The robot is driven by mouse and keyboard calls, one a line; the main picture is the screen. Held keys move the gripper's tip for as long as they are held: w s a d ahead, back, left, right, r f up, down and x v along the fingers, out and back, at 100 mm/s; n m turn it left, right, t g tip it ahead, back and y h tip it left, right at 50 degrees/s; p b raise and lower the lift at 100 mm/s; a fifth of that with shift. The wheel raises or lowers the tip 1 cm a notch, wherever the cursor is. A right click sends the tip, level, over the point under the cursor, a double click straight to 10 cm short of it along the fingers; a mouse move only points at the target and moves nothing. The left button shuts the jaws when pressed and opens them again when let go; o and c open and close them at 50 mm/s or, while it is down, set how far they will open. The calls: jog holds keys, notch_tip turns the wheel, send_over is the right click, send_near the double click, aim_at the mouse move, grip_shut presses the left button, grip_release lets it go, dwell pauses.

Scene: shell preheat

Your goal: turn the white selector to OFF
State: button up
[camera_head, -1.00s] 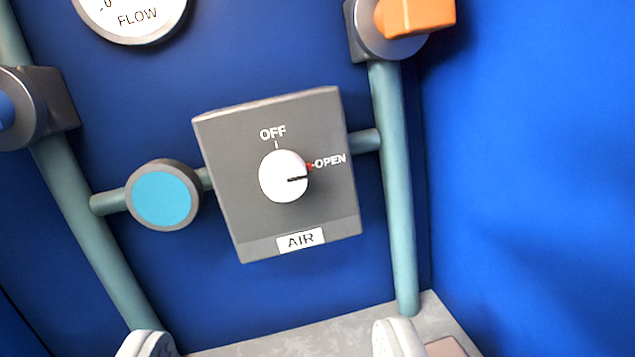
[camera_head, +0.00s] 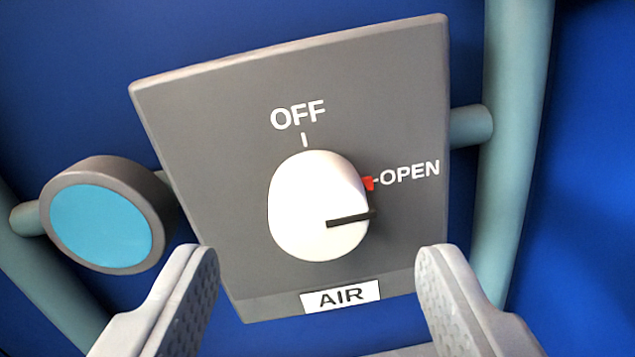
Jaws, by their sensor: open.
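The white selector (camera_head: 312,195) is a round knob on a grey box (camera_head: 215,140) labelled AIR (camera_head: 340,297). Its black pointer line points right, a little below the red mark (camera_head: 368,183) beside the word OPEN. The word OFF (camera_head: 298,115) stands above the knob with a short white tick under it. My gripper (camera_head: 318,260) is open, its two pale ridged fingers at the lower left and lower right of the picture. The knob lies between and above the fingertips in the picture, and neither finger appears to touch it.
A round light-blue disc with a grey rim (camera_head: 100,225) sits left of the box on a pipe. A green-grey vertical pipe (camera_head: 512,130) runs close along the box's right side. Blue wall (camera_head: 590,180) lies behind.

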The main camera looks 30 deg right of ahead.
aim_at(318, 226)
jog(key=shift+x, duration=1.7)
jog(key=c, duration=1)
